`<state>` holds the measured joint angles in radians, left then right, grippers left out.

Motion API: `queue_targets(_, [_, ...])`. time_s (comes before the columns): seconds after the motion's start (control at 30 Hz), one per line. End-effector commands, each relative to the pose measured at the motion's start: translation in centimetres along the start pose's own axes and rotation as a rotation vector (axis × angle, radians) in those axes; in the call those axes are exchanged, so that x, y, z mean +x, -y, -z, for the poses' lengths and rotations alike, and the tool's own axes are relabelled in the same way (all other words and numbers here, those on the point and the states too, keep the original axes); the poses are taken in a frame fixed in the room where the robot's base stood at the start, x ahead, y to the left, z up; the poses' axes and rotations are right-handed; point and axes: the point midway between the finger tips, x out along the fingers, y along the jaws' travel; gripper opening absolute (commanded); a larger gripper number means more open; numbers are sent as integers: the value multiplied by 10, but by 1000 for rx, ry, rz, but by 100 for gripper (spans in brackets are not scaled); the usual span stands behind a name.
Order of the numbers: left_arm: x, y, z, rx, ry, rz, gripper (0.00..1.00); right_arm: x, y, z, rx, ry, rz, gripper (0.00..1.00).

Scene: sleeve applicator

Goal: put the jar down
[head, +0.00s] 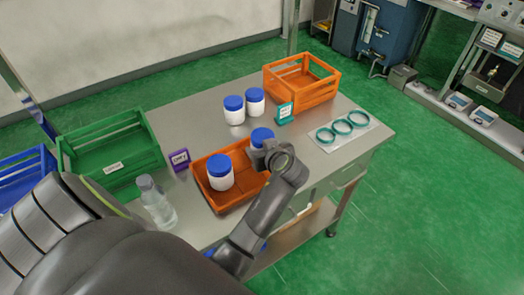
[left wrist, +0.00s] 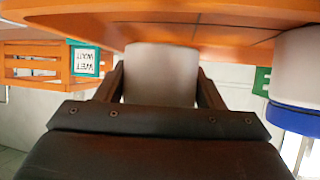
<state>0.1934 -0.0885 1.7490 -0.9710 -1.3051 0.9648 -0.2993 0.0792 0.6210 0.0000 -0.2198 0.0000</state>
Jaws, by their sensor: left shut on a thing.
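My left gripper (head: 264,152) is shut on a jar with a blue lid (head: 262,135) and white body (left wrist: 161,75). The jar is upright at the right end of the orange tray (head: 229,203). The left wrist view is upside down and shows the jar between both fingers, its base at or just above the tray's orange floor (left wrist: 225,38); I cannot tell whether they touch. Its lid is hidden there. A second white jar with a blue lid (head: 220,173) stands in the tray's left part, also in the left wrist view (left wrist: 300,75). My right gripper is out of view.
Two more jars (head: 235,112) stand behind the tray, near a teal sign (head: 285,113) and an orange crate (head: 318,92). Teal rings (head: 342,127) lie on a pale mat at right. A purple sign (head: 180,160), clear bottle (head: 157,203) and green crate (head: 112,170) are at left.

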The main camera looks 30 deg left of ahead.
Motion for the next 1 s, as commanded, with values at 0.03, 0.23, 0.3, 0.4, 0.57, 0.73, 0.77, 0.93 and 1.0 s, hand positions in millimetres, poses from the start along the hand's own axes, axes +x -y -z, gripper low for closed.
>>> queue_targets(0.03, [4, 0, -7, 4, 1, 2, 33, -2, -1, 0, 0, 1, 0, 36])
queue_targets(0.23, [10, 0, -18, 0, 0, -1, 33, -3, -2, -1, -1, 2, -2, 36])
queue_targets(0.3, [10, 0, -18, 0, -1, -1, 33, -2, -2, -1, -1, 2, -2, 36])
queue_targets(0.4, [10, 0, -18, 0, -1, -1, 33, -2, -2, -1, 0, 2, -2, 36])
queue_targets(0.57, [12, 0, -22, 0, 1, 0, 63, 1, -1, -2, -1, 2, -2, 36])
queue_targets(0.73, [12, 0, -21, 1, 1, 0, 71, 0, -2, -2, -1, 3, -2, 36])
queue_targets(0.77, [12, 0, -21, 1, 1, 0, 71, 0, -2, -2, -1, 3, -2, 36])
queue_targets(0.93, [11, 0, -20, 1, 1, 0, 71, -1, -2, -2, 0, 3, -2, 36])
queue_targets(1.0, [10, 0, -19, 0, 1, 0, 71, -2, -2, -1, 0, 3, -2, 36])
